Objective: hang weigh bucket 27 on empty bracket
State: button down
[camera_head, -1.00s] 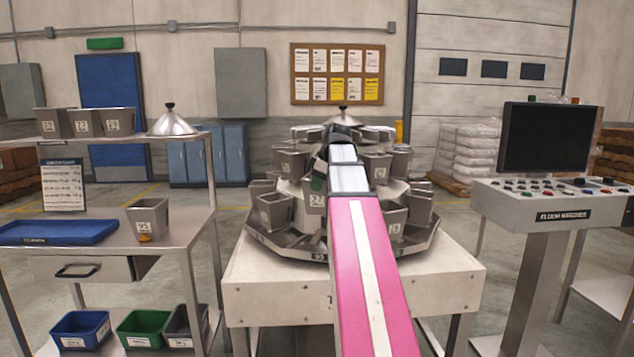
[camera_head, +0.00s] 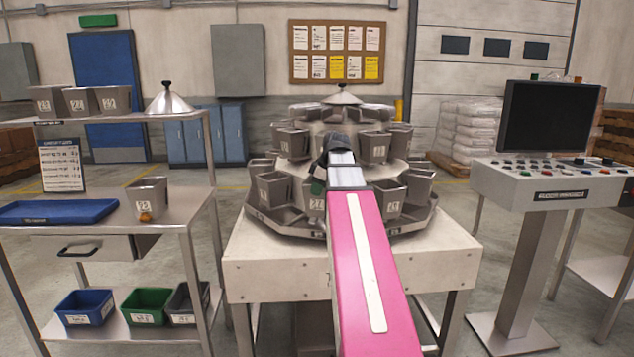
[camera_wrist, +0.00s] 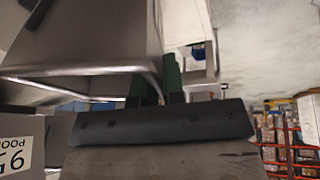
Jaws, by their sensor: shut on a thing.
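My gripper (camera_head: 318,178), with green fingers, is at the front of the round weigher, partly hidden behind my pink arm. The wrist view shows its fingers (camera_wrist: 157,88) shut at the rim of a grey metal bucket (camera_wrist: 80,40). In the head view a bucket labelled what looks like 27 (camera_head: 315,205) hangs just below the fingers, its right side hidden by my arm. The weigher (camera_head: 268,225) carries several grey buckets in tiers. The empty bracket cannot be made out; my arm covers the middle front.
A bucket (camera_head: 272,190) stands close left of my gripper and another (camera_head: 390,200) to the right. A steel bench (camera_head: 190,208) at left holds a bucket (camera_head: 148,200) and a blue tray (camera_head: 60,212). A control console (camera_head: 545,185) stands at right.

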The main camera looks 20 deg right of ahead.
jog(key=shift+w+d+f, duration=0.1)
jog(key=shift+w+f, duration=0.05)
jog(key=shift+f, duration=0.25)
jog(key=shift+w+d+f, duration=0.6)
jog(key=shift+w, duration=0.3)
jog(key=shift+w+d+f, duration=0.55)
jog(key=shift+w+d, duration=0.05)
jog(key=shift+w, duration=0.25)
jog(key=shift+f, duration=0.4)
jog(key=c, duration=1.1)
grip_release()
jog(key=shift+c, duration=0.2)
jog(key=v, duration=1)
jog(key=shift+s+d+r, duration=0.1)
jog(key=shift+r, duration=0.2)
